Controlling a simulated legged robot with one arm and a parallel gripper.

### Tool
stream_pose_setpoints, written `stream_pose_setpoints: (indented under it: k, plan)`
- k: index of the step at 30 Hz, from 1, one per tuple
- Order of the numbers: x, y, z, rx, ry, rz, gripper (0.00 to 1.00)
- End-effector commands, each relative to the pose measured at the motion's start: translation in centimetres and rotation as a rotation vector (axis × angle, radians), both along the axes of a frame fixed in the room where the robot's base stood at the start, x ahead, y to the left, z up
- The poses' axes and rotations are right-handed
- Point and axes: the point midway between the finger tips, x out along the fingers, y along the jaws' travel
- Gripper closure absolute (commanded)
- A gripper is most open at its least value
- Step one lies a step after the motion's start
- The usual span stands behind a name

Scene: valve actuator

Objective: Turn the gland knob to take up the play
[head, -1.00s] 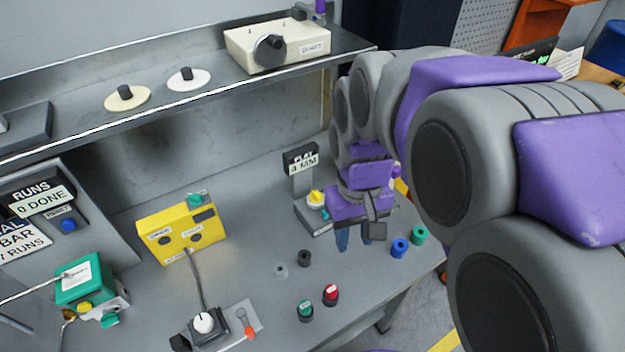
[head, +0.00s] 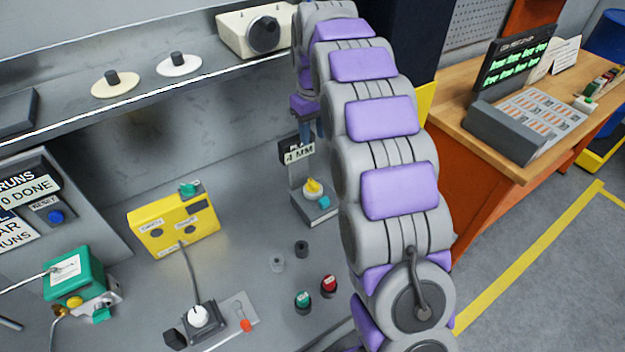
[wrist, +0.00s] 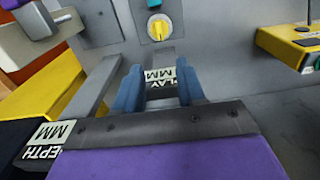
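A yellow knob (head: 313,187), which I take for the gland knob, sits on a grey base with a small teal part beside it. It also shows in the wrist view (wrist: 159,28), upright-looking on a pale round dial. Behind it stands the play sign (head: 298,153), reading 4 MM, its top line covered by my fingers. My gripper (head: 308,130) is at the sign, above and behind the knob. In the wrist view its blue fingers (wrist: 158,88) are apart, with the sign showing between them. Nothing is held, and the knob is clear of the fingers.
A yellow box (head: 172,224) stands left of the knob. Red (head: 328,285) and green (head: 303,300) buttons and two small rings lie in front. A shelf with a cream box (head: 255,33) runs above. A depth sign (wrist: 45,137) is near in the wrist view.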

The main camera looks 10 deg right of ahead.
Motion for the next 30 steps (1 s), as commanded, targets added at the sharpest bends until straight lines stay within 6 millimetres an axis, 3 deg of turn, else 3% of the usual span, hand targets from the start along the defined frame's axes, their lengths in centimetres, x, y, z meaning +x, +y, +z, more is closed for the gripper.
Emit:
stream_pose_setpoints:
  k: [8,24,30]
  plan:
    - [0.4,0.0,-2.3,0.000,0.003,0.005,0.61]
    - [0.3,0.0,-12.9,0.000,0.005,0.004,0.61]
    - [0.3,0.0,-16.0,0.000,0.003,0.005,0.61]
